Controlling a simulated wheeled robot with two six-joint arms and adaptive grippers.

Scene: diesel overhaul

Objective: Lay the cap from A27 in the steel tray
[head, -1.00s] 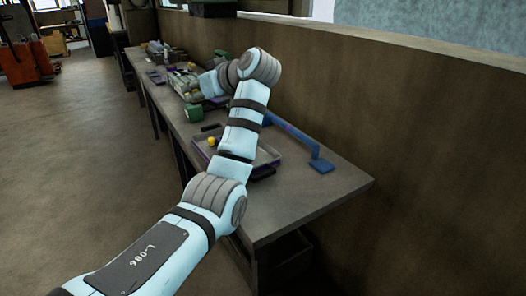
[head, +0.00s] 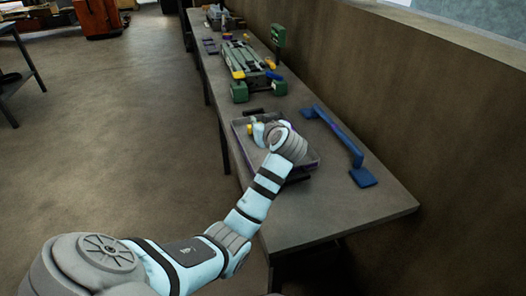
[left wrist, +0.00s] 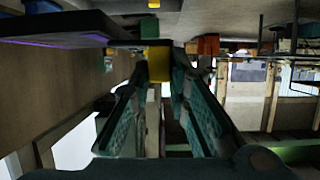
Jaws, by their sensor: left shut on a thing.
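The steel tray (head: 241,148) is a shallow, purple-edged tray on the bench. My left arm reaches over it in the head view, and the left gripper (left wrist: 160,72) is largely hidden behind its own wrist there. In the left wrist view its two teal fingers are shut on a yellow cap (left wrist: 158,62). The tray's dark, purple-lit side (left wrist: 60,32) seems to show at upper left, apart from the cap. A small yellow piece (head: 250,129) shows near the tray's left end; I cannot tell if it lies inside. No A27 label is readable. My right gripper is out of view.
A green fixture (head: 240,92) with yellow and blue parts stands farther along the bench (head: 345,212). A blue bar with a flat foot (head: 363,178) lies right of the tray, near the wall. The bench's near end is clear.

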